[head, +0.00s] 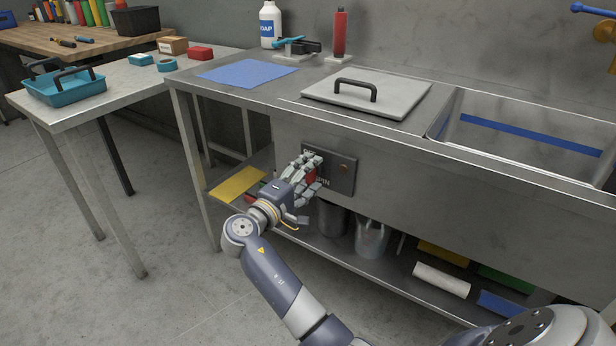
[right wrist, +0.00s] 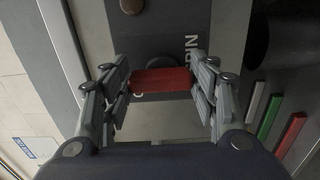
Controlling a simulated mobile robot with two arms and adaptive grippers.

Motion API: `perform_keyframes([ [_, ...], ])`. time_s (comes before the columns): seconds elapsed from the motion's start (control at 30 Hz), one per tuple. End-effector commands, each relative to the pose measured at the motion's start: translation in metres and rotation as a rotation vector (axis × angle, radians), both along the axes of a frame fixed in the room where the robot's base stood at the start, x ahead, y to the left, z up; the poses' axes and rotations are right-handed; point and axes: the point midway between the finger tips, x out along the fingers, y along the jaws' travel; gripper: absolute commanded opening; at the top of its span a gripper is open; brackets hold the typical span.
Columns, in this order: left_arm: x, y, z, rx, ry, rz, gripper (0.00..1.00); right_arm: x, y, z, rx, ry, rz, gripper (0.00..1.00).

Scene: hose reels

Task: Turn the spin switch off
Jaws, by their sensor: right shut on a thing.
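The spin switch is a red handle (right wrist: 162,80) on a dark control panel (head: 342,172) on the front of the metal sink bench. The panel carries the word SPIN and a small brown round knob or light (head: 344,167) to the right of the switch. My right gripper (head: 311,174) is at the panel, its fingers on both sides of the red handle and shut on it. In the right wrist view the handle spans the gap between the fingertips. In the head view the fingers hide most of the switch. My left gripper is not in view.
A lidded cover (head: 390,92) and an open basin (head: 530,125) are in the bench top. A soap bottle (head: 270,25) and a red bottle (head: 339,35) stand at the back. The lower shelf holds metal pots (head: 371,238) and a yellow cloth (head: 237,184). Floor at left is clear.

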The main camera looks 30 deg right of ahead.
Motion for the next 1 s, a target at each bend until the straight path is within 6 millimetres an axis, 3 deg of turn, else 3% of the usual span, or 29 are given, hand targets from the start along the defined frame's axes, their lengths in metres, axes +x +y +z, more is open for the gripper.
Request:
perform_keyframes([
  [0.33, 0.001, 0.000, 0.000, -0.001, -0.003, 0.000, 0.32, 0.000, 0.001, -0.001, 0.007, -0.005, 0.001, 0.31],
  [0.37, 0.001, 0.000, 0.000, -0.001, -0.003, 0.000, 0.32, 0.000, 0.001, -0.001, 0.007, -0.004, 0.001, 0.61],
  [0.43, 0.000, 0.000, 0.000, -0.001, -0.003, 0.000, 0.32, 0.000, 0.001, -0.001, 0.007, -0.004, 0.001, 0.75],
  [0.8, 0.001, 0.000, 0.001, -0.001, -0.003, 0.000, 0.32, -0.001, 0.002, 0.000, 0.003, -0.003, 0.001, 0.75],
  [1.0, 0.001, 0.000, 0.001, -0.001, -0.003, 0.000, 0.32, -0.010, 0.026, -0.001, 0.007, -0.004, 0.003, 0.75],
])
